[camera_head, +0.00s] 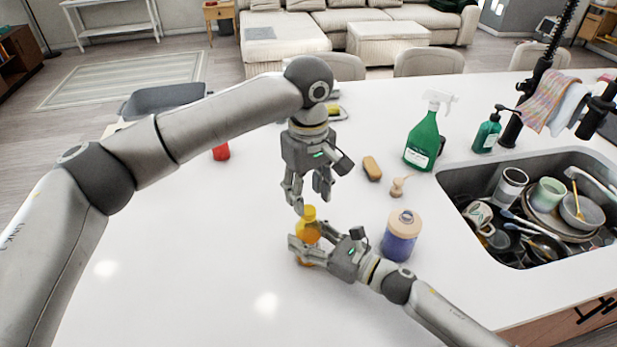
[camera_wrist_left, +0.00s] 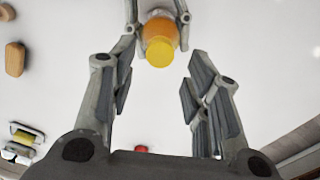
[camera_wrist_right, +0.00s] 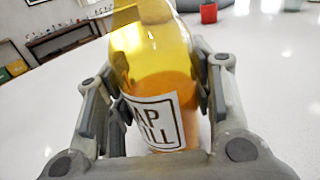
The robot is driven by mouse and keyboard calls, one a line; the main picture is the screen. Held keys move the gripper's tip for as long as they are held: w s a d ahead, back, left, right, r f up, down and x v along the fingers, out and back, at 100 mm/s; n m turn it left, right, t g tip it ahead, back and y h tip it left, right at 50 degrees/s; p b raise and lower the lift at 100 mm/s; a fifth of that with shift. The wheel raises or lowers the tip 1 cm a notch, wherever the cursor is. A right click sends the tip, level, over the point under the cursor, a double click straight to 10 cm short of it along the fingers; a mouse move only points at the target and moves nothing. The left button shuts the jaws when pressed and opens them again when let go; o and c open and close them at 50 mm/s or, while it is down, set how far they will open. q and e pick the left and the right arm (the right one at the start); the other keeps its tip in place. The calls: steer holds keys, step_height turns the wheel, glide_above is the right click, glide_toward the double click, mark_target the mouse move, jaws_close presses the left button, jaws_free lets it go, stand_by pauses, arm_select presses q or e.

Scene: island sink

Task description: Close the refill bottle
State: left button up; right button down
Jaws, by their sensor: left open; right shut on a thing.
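The refill bottle (camera_head: 308,234) stands on the white counter. It holds orange liquid and has a yellow upper part; the right wrist view shows its label (camera_wrist_right: 155,120) close up. My right gripper (camera_head: 310,246) is shut on its body from the side. My left gripper (camera_head: 311,196) points down just above the bottle, open and empty. In the left wrist view the bottle's round yellow top (camera_wrist_left: 160,52) is beyond the open fingers, apart from them. I cannot tell whether this top is a separate cap.
A sponge (camera_head: 372,168), a small brush (camera_head: 398,187) and a green spray bottle (camera_head: 424,140) are behind. The sink (camera_head: 459,185) holds dishes.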

mark_target(308, 210)
arm_select(q)
steer(key=shift+f, duration=1.95)
steer(key=shift+c, duration=0.2)
